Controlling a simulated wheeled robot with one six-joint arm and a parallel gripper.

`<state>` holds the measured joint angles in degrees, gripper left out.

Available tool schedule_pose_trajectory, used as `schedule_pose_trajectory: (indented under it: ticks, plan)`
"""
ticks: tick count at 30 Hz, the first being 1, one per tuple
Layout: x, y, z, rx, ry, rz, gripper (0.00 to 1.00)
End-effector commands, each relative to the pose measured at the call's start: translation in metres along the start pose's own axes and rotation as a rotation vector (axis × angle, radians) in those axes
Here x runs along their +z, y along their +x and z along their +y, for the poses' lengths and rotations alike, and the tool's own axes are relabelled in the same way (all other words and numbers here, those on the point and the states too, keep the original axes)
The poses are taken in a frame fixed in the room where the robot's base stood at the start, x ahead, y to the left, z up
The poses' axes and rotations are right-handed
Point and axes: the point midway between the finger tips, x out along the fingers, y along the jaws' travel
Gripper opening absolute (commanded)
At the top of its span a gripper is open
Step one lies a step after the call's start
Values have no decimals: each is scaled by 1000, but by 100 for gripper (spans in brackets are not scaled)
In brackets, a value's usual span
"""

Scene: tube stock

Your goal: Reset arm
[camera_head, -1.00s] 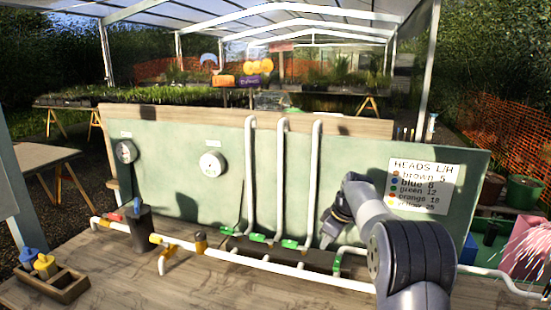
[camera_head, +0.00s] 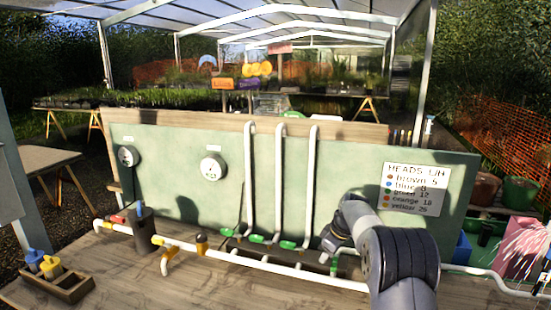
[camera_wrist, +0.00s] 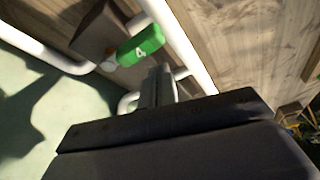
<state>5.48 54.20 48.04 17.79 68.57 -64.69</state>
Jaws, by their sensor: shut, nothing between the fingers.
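My arm reaches in from the lower right of the head view, over the bench (camera_head: 130,275). My gripper (camera_head: 327,250) is close to the pipework, near a green valve handle (camera_head: 334,266) at the right end of the row; the arm partly hides its fingers. In the wrist view my gripper (camera_wrist: 158,85) is shut, with nothing held. A green handle (camera_wrist: 141,45) marked with what looks like a 4 lies just beyond the fingertips on a white pipe. I cannot tell whether the fingers touch any pipe.
White upright pipes (camera_head: 249,180) run up a green panel (camera_head: 350,165) with two round gauges. More green handles (camera_head: 257,238) line the dark block. A black cup (camera_head: 143,232) and a wooden tray (camera_head: 65,290) with blue and yellow pieces stand left.

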Motion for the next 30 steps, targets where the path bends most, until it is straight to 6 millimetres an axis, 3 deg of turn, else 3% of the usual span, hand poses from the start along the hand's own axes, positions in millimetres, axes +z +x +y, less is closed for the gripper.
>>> schedule_pose_trajectory:
  ticks: [30]
  plan:
    - [-30, 10, 22, 229, 658, -2, 0]
